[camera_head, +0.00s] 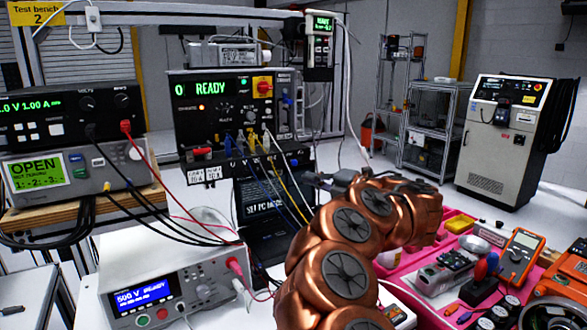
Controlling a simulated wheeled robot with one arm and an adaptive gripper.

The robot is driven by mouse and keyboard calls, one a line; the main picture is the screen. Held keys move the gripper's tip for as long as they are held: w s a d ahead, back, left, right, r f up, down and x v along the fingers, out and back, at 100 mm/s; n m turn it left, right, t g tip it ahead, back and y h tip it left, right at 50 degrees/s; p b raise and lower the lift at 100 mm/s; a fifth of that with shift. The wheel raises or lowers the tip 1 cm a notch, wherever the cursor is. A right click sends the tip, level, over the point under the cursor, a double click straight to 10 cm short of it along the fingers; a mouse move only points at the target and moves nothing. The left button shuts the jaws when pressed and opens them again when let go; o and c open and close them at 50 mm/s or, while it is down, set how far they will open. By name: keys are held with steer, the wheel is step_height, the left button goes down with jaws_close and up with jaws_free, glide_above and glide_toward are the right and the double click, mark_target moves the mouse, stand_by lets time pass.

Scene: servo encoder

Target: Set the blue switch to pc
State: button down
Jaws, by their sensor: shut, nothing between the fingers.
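A black panel (224,88) with a green "0 READY" display stands behind the bench.
Blue, yellow and white cables (262,160) hang from the panel's lower sockets. A dark laptop (262,205) showing "SET PC MODE" is below. Power supplies (68,115) stand left, a white tester (170,280) in front. Pink trays with tools (462,222) lie right.

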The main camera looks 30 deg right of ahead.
mark_target(294, 164)
steer(key=p+x, duration=0.2)
steer(key=x, duration=0.8)
steer(key=shift+w+a, duration=0.1)
steer(key=shift+w, duration=0.05)
steer(key=shift+d+r+p, duration=0.25)
steer(key=shift+d+p, duration=0.15)
steer(key=shift+d, duration=0.65)
steer(key=shift+d+p, duration=0.35)
steer(key=shift+d, duration=0.7)
steer(key=shift+s+d+r+p, duration=0.1)
steer(key=shift+d+p, duration=0.05)
steer(key=shift+d, duration=0.3)
steer(key=shift+s+d+r+p, duration=0.1)
steer(key=shift+s+d+p, duration=0.05)
steer(key=shift+d, duration=0.3)
steer(key=shift+s+d+f, duration=0.1)
steer(key=shift+d+f, duration=0.05)
steer(key=shift+d, duration=0.45)
